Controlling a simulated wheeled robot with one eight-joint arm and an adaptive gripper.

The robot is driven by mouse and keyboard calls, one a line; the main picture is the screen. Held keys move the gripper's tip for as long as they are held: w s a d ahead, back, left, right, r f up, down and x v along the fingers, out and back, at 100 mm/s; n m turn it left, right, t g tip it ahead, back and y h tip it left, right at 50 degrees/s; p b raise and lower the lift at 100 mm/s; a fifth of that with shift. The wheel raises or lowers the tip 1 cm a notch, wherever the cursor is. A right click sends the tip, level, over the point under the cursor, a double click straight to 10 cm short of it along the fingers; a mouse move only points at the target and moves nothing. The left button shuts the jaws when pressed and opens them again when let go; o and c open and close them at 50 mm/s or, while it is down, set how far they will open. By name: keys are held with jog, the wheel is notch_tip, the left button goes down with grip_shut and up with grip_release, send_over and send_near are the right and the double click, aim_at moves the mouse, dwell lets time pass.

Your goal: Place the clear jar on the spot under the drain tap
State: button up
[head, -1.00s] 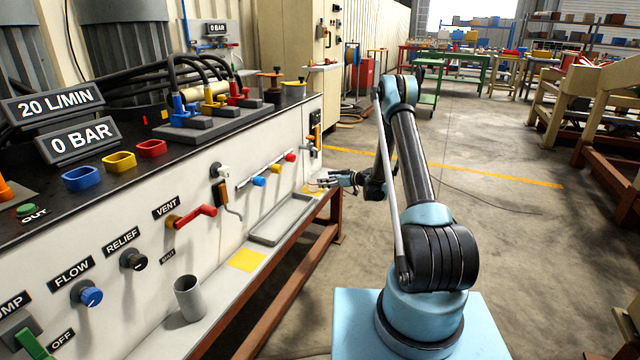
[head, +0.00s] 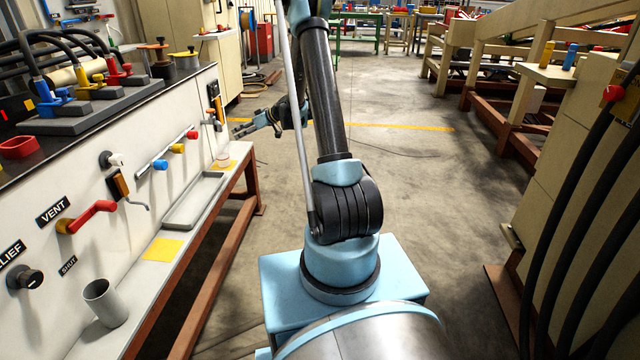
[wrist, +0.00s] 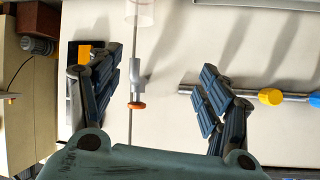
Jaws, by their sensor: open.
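The clear jar (head: 223,147) stands upright on the far end of the ledge, on or right beside a small yellow spot (head: 222,164). It is directly below the drain tap (head: 213,121) on the panel. In the wrist view, which seems upside down, part of the jar (wrist: 148,13) shows at the top edge, in line with the tap's thin pipe; the tap's orange handle (wrist: 137,105) lies between my fingers' directions.
A grey tray (head: 194,201), a yellow square (head: 163,249) and a grey cup (head: 105,303) are on the ledge nearer me. A valve rail (head: 165,152) and red vent lever (head: 90,215) stick out of the panel. The floor right of the bench is clear.

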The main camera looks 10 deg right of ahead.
jog(key=s+d+r+m+g+h, duration=0.1)
jog(key=s+d+r+h, duration=0.2)
jog(key=s, duration=0.6)
jog(key=s+d+r+m, duration=0.25)
jog(key=s+r, duration=0.35)
jog(key=s, duration=0.3)
jog(key=s+d+r+m+g+h, duration=0.1)
jog(key=s+d+r+h, duration=0.2)
jog(key=s, duration=0.6)
jog(key=s+d+f+m+h, duration=0.1)
jog(key=s+d, duration=0.3)
jog(key=s, duration=0.5)
jog(key=s+d+f+m+g+h, duration=0.1)
jog(key=s+d+f+m+h, duration=0.1)
jog(key=s, duration=0.8)
jog(key=s+d+f+m+h, duration=0.1)
jog(key=s+d+f+m, duration=0.1)
jog(key=s+d, duration=0.3)
jog(key=s+f, duration=0.1)
jog(key=s, duration=0.3)
jog(key=shift+s+d+g, duration=0.3)
jog(key=shift+s+g, duration=0.05)
jog(key=shift+g, duration=0.05)
jog(key=shift+f+m, duration=0.1)
jog(key=shift+m, duration=0.15)
jog(key=shift+w+f, duration=0.2)
jog(key=shift+w, duration=0.3)
